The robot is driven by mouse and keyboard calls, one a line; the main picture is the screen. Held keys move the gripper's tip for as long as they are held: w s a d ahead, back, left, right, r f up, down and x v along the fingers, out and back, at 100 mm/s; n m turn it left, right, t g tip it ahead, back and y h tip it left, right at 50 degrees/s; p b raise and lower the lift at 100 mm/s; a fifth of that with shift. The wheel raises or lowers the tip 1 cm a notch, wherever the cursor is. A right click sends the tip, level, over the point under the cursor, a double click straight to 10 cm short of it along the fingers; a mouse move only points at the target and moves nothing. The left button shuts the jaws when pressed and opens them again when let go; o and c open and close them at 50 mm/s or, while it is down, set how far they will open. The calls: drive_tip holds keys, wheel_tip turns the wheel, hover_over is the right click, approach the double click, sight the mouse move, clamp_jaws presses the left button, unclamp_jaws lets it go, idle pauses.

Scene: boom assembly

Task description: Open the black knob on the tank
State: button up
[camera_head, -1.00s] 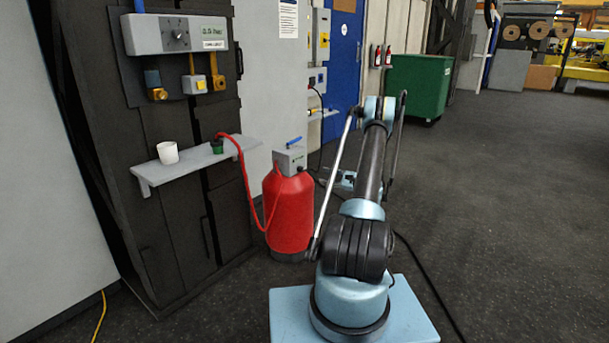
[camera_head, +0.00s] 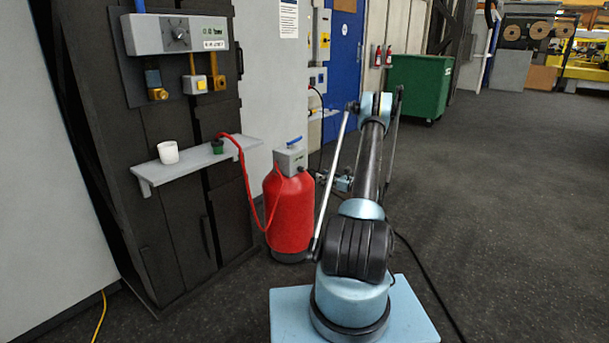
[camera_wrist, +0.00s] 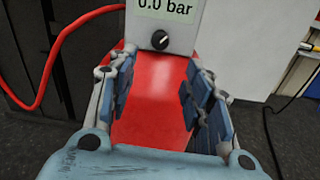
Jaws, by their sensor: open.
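The red tank (camera_head: 290,218) stands on the floor left of my arm, with a grey gauge box (camera_head: 290,161) on top. In the wrist view the box shows a display (camera_wrist: 168,7) reading 0.0 bar. The black knob (camera_wrist: 160,40) sits below the display on the box's front and has a white mark. My gripper (camera_wrist: 158,70) is open and empty, its blue-padded fingers spread either side of the red tank body (camera_wrist: 150,105) in the picture. The knob appears just beyond the fingertips, between them. In the head view my gripper (camera_head: 341,183) is partly hidden by my arm.
A red hose (camera_wrist: 50,72) runs left from the tank to a grey shelf (camera_head: 200,163) holding a white cup (camera_head: 168,152). A blue handle (camera_head: 294,141) tops the gauge box. A green bin (camera_head: 420,85) stands behind. Floor to the right is clear.

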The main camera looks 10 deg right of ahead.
sight(303, 170)
drive_tip(key=x, duration=1.2)
drive_tip(key=shift+w+a, duration=0.1)
drive_tip(key=shift+a, duration=0.05)
drive_tip(key=shift+c, duration=0.2)
drive_tip(key=c, duration=1)
